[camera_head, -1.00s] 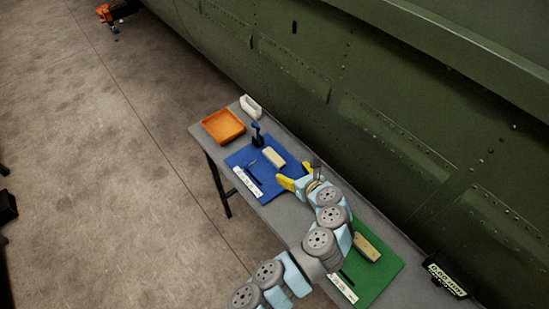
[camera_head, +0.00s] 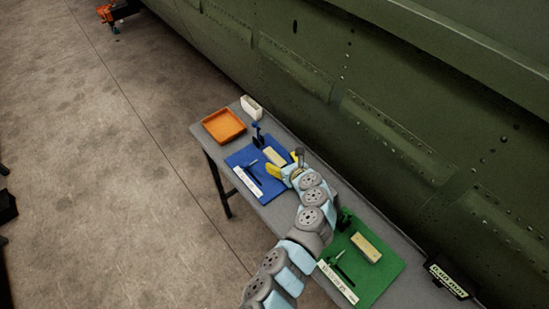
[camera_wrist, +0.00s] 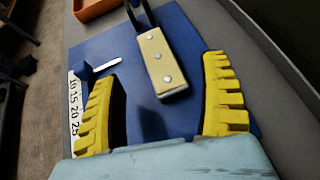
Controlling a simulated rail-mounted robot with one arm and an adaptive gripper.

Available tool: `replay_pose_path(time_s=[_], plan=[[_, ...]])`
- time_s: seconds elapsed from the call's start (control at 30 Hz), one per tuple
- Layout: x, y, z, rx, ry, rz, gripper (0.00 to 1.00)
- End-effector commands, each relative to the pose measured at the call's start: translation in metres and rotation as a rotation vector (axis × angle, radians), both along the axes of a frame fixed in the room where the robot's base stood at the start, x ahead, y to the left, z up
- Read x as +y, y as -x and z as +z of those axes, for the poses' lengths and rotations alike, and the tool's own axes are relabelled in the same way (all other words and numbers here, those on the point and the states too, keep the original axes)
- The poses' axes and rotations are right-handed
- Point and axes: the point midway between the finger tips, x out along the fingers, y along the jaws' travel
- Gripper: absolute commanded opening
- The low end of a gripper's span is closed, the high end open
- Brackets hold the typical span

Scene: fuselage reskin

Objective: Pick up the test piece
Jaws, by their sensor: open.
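The test piece appears to be the pale yellow block with several round fasteners (camera_wrist: 161,62) on the blue mat (camera_wrist: 95,50). It also shows in the head view (camera_head: 275,156), just beyond my gripper (camera_head: 284,169). In the wrist view my gripper (camera_wrist: 165,105) has its two yellow fingers spread wide, one on each side of the block's near end. The block lies ahead of and between the fingers, and neither finger touches it. A second pale block (camera_head: 366,247) lies on the green mat (camera_head: 385,270) nearer the camera.
A blue-handled tool (camera_wrist: 100,67) and a number strip (camera_wrist: 75,105) lie left of the block. A dark blue stand (camera_head: 258,138), an orange tray (camera_head: 223,126) and a white holder (camera_head: 251,107) are farther along the table. The green fuselage (camera_head: 370,130) rises along the table's right side.

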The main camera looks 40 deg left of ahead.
Motion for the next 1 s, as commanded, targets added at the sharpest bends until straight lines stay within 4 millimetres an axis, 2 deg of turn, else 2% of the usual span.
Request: replay_pose_path(time_s=[0.27, 0.73, 1.0], plan=[[0.007, -0.002, -0.004, 0.002, 0.0, 0.004, 0.77], [0.036, -0.012, -0.02, -0.001, 0.0, 0.005, 0.77], [0.045, -0.015, -0.025, 0.0, 0.0, 0.002, 0.77]])
